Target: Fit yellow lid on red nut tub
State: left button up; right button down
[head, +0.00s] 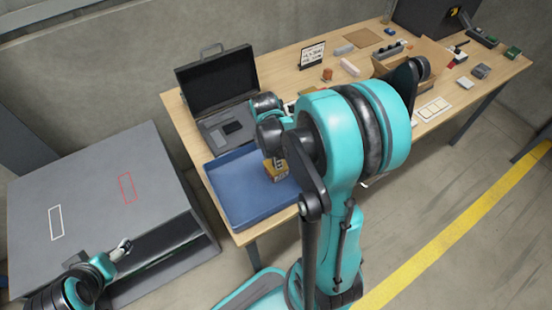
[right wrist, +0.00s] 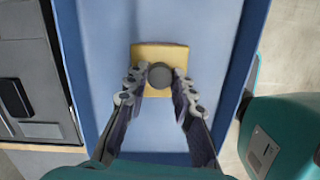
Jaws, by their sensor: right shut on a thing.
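The yellow lid (right wrist: 142,53) is a square piece with a round grey knob (right wrist: 160,76) at its middle. My right gripper (right wrist: 160,82) is shut on this knob, one finger on each side. In the head view the yellow lid (head: 270,175) shows over the blue tray, partly hidden by my right gripper (head: 276,160). I cannot tell whether it touches the tray floor. I cannot make out a red nut tub for certain; my right arm hides part of the table. My left gripper (head: 123,246) is far from it, over the grey platform; its fingers are too small to read.
The blue tray (head: 228,204) has raised walls at the table's near left corner. An open dark case (head: 215,90) stands behind it. A sign (head: 312,55), a small orange-brown item (head: 327,74) and a cardboard box (head: 432,55) are farther back. The grey platform (head: 90,190) is mostly bare.

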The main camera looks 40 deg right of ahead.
aim_at(272, 166)
jog(key=c, duration=1.3)
grip_release()
jog(key=shift+r+p, duration=0.35)
jog(key=shift+r, duration=0.05)
notch_tip(272, 166, up, 11)
jog(key=a+p, duration=0.1)
jog(key=p, duration=0.3)
jog(key=s+a+r+m+t, duration=0.1)
jog(key=a+m+t, duration=0.1)
jog(key=a+m, duration=0.2)
jog(key=s+a+r+m+t+y, duration=0.1)
jog(key=s+a+r+m+t, duration=0.1)
jog(key=a+m, duration=0.3)
jog(key=s+a+r+m+t, duration=0.1)
jog(key=a+r+m+t, duration=0.1)
jog(key=a+m, duration=0.3)
jog(key=shift+s+a+r+t, duration=0.25)
jog(key=shift+a+t, duration=0.1)
jog(key=shift+t, duration=0.45)
